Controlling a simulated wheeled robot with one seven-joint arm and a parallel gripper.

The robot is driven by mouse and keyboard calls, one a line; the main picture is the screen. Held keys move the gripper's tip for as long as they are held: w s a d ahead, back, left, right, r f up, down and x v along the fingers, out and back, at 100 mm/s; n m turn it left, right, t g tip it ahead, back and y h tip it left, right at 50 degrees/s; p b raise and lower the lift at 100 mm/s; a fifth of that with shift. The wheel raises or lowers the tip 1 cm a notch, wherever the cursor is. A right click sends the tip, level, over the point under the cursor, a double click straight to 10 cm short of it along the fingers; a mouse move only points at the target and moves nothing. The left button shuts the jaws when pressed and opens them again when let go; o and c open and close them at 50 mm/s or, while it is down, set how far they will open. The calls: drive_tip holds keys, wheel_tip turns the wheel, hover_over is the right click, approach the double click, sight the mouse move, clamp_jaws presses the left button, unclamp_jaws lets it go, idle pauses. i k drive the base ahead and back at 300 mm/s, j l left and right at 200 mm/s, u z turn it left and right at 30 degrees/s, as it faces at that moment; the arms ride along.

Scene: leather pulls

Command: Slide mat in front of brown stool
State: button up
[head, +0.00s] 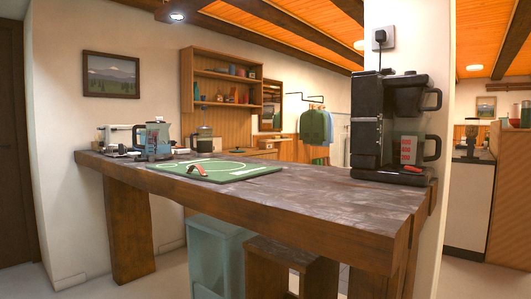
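A green mat (238,172) with white line markings lies flat on the dark wooden table, left of the table's middle. A small curved red-brown piece (195,168) sits on the mat, toward its left side. The brown stool (280,251) stands on the floor under the table's near edge. Its top shows, and its lower part is cut off by the bottom of the picture. The mat is up and to the left of the stool in the picture. My gripper is not in view.
A teal stool or bin (214,257) stands left of the brown stool. A black coffee machine (370,130) stands at the table's right end by a white pillar. Appliances (153,140) crowd the far left end. The tabletop (340,205) right of the mat is clear.

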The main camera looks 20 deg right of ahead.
sight(214, 170)
drive_tip(key=i+j+z, duration=0.1)
drive_tip(key=j+z, duration=0.3)
drive_tip(key=i+j+z, duration=0.1)
drive_tip(key=j+z, duration=1)
drive_tip(key=z, duration=0.15)
drive_tip(key=k, duration=0.05)
